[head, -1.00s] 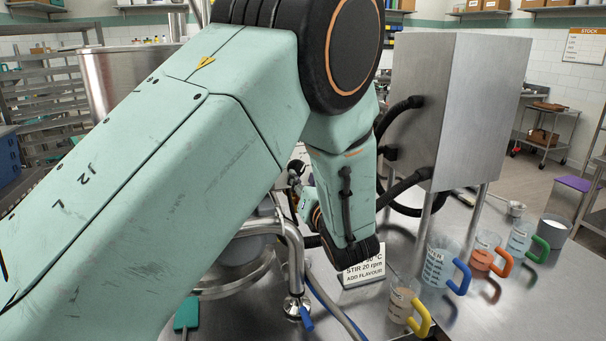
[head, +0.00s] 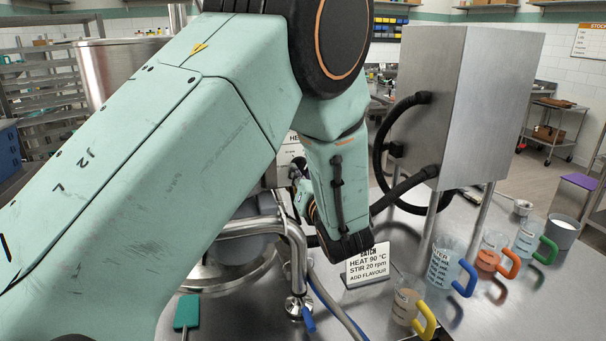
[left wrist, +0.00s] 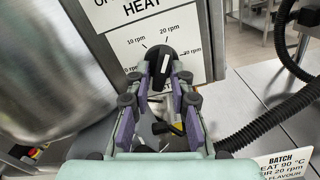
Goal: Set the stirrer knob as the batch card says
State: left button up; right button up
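The stirrer knob (left wrist: 163,62) is black with a white line and sits on a white dial panel (left wrist: 124,43) marked 10 rpm, 20 rpm and a partly hidden higher mark. Its white line points up, roughly toward 20 rpm. My left gripper (left wrist: 162,82) has its purple-padded fingers apart, with the knob between or just beyond their tips; contact is unclear. In the head view my left arm hides the knob. The batch card (head: 368,267) reads heat 90 °C, stir 20 rpm, add flavour; it also shows in the left wrist view (left wrist: 287,165). My right gripper is not in view.
A steel cabinet (head: 470,100) on legs with black hoses stands right of my arm. A steel pipe (head: 296,255) rises below my arm.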

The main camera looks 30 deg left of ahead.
pick_arm(q)
jog(key=shift+w+d, duration=0.1)
jog(key=shift+d, duration=0.05)
grip_shut()
jog(key=shift+r, duration=0.1)
jog(key=shift+m, duration=1.4)
jog(key=shift+o, duration=1.8)
grip_release()
